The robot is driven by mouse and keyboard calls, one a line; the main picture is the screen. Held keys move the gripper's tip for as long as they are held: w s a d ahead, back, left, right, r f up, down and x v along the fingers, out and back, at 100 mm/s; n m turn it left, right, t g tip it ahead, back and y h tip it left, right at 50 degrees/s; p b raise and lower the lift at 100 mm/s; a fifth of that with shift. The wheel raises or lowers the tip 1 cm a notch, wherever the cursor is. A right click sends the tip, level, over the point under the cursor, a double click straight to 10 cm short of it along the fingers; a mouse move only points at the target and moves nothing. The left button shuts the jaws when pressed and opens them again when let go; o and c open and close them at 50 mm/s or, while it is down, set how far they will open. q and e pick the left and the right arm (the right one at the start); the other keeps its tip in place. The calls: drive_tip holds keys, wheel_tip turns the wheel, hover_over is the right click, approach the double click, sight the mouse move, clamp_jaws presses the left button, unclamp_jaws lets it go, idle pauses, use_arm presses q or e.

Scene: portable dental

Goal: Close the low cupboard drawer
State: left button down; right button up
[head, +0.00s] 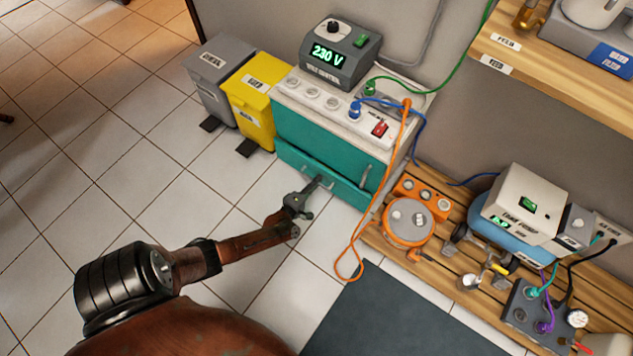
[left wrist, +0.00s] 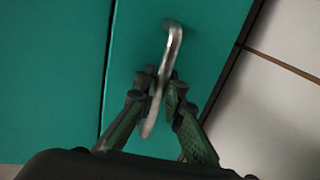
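The low teal cupboard (head: 318,140) stands against the wall under a white top. Its low drawer (head: 345,192) is the lower front panel, and its top edge seems to stand slightly proud of the panel above. My left gripper (head: 318,184) is at the drawer front. In the left wrist view its two fingers (left wrist: 163,84) lie on either side of the silver drawer handle (left wrist: 172,40), close against it. A dark seam runs down the teal front beside it. My right gripper is not in view.
A yellow bin (head: 250,97) and a grey bin (head: 212,85) stand left of the cupboard. An orange cable (head: 372,215) hangs past its right side to the floor. A slatted wooden platform (head: 450,255) with equipment is at right. Tiled floor lies clear at left.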

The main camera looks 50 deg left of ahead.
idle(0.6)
use_arm(q)
drive_tip(key=x, duration=0.2)
drive_tip(key=shift+w+a+r, duration=0.15)
drive_tip(key=shift+w+r, duration=0.05)
drive_tip(key=shift+w, duration=0.1)
drive_tip(key=c, duration=2.3)
unclamp_jaws()
drive_tip(key=v, duration=1.2)
